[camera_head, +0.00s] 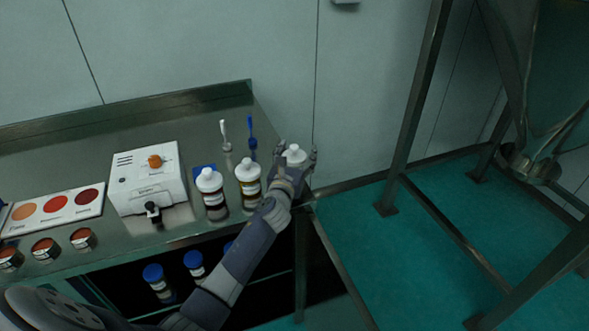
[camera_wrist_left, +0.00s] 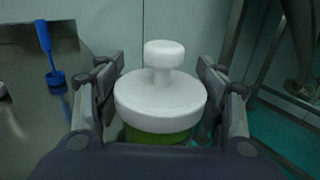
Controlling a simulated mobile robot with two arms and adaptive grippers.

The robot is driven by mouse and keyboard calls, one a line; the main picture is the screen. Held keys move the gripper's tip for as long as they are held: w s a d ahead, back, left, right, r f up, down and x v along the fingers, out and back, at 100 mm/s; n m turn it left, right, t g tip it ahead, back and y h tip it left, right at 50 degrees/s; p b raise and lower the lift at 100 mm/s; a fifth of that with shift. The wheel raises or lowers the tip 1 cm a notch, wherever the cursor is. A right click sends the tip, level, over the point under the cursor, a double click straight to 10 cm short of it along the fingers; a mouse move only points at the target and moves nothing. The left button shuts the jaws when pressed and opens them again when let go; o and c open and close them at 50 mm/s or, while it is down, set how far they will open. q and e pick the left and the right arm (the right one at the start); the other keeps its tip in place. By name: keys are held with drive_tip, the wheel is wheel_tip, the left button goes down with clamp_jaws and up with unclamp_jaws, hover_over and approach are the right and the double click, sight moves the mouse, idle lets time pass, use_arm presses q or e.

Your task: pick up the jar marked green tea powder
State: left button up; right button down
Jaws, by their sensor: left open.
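A jar with a white knobbed lid (camera_head: 294,151) stands near the right edge of the metal table. In the left wrist view its white lid (camera_wrist_left: 160,100) is large and central, with green contents (camera_wrist_left: 158,136) just below. My left gripper (camera_head: 296,158) is open, with one finger on each side of this jar; the left wrist view shows a gap between the fingers and the lid. The jar's lower body and label are hidden by my gripper. Two similar white-lidded jars stand to the left, one with brown contents (camera_head: 248,180) and one with reddish-brown contents (camera_head: 211,193). My right gripper is not in view.
A white brush (camera_head: 225,135) and a blue brush (camera_head: 251,130) stand behind the jars. Blue-lidded bottles (camera_head: 154,273) are on the shelf below. A metal frame (camera_head: 415,105) stands at right.

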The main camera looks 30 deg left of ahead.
use_arm(q)
drive_tip(key=shift+w+a, duration=0.1)
drive_tip(key=shift+w, duration=0.35)
drive_tip(key=shift+s, duration=0.1)
clamp_jaws()
